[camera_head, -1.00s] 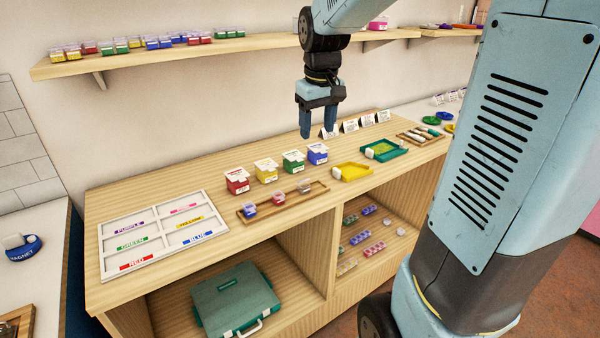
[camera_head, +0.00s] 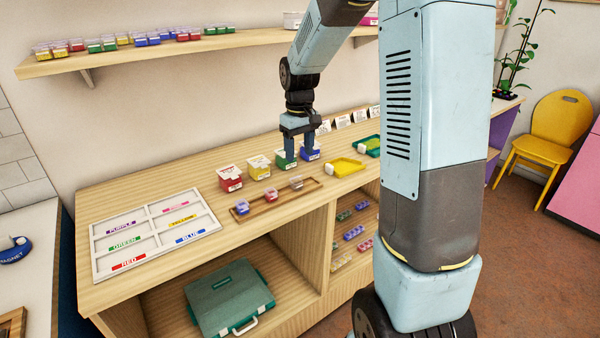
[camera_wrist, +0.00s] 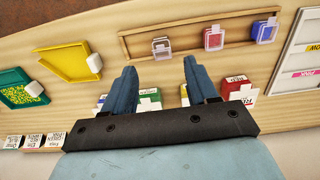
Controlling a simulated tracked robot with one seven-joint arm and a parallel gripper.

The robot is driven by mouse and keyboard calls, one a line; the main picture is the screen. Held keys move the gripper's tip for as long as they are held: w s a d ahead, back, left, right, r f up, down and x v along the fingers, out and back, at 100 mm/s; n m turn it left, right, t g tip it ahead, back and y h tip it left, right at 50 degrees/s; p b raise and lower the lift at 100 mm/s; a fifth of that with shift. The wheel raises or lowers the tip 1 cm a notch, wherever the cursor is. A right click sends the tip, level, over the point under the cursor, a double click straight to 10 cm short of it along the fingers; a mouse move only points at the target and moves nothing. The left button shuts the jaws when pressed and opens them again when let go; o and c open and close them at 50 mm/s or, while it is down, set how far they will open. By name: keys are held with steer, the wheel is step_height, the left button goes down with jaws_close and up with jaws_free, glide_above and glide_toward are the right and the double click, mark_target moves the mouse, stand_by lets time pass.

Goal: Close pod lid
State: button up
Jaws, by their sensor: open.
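Three small clear-lidded pods sit in a row in a wooden tray (camera_head: 256,208): a blue pod (camera_head: 242,207), a pink-red pod (camera_head: 271,194) and a clear, pale pod (camera_head: 296,183). How far each lid stands open is too small to tell. My gripper (camera_head: 298,155) is open and empty, above the green and blue boxes, behind the tray. Its fingers also show in the wrist view (camera_wrist: 160,68), apart from the pods.
Red (camera_head: 230,180), yellow (camera_head: 259,168), green (camera_head: 283,160) and blue (camera_head: 310,151) boxes stand behind the tray. A yellow tray (camera_head: 345,167) lies to the right, a white labelled sorting board (camera_head: 150,232) to the left. A wall shelf (camera_head: 110,58) hangs above.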

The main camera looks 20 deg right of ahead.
step_height(320, 180, down, 8)
steer(key=shift+r, duration=0.1)
stand_by(0.4)
